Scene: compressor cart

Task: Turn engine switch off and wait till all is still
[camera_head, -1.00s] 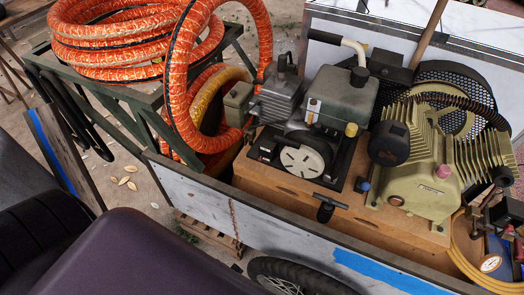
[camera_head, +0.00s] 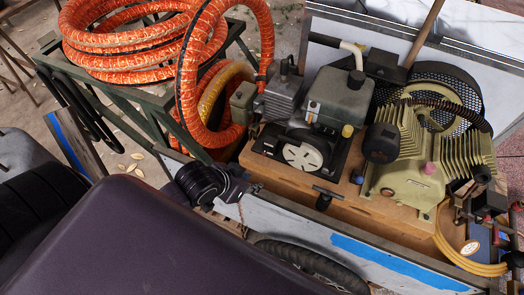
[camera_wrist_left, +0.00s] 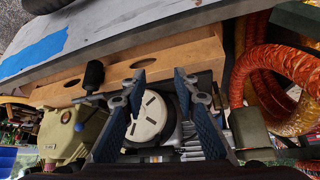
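The grey engine (camera_head: 338,98) sits on the wooden base of the cart, with its pale round starter cover (camera_head: 303,156) facing me. I cannot pick out the engine switch for certain in either view. My left gripper (camera_head: 246,190) is in the head view at the cart's near wall, below and left of the starter cover, apart from the engine. In the left wrist view its two fingers (camera_wrist_left: 159,78) are spread with nothing between them, and the starter cover (camera_wrist_left: 148,118) shows beyond them. My right gripper is not in view.
A black T-handle (camera_head: 325,196) rises at the base's front edge. Orange hoses (camera_head: 130,45) lie on a green rack at left, one loop hanging beside the engine. The cart wall (camera_head: 300,230) runs in front.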

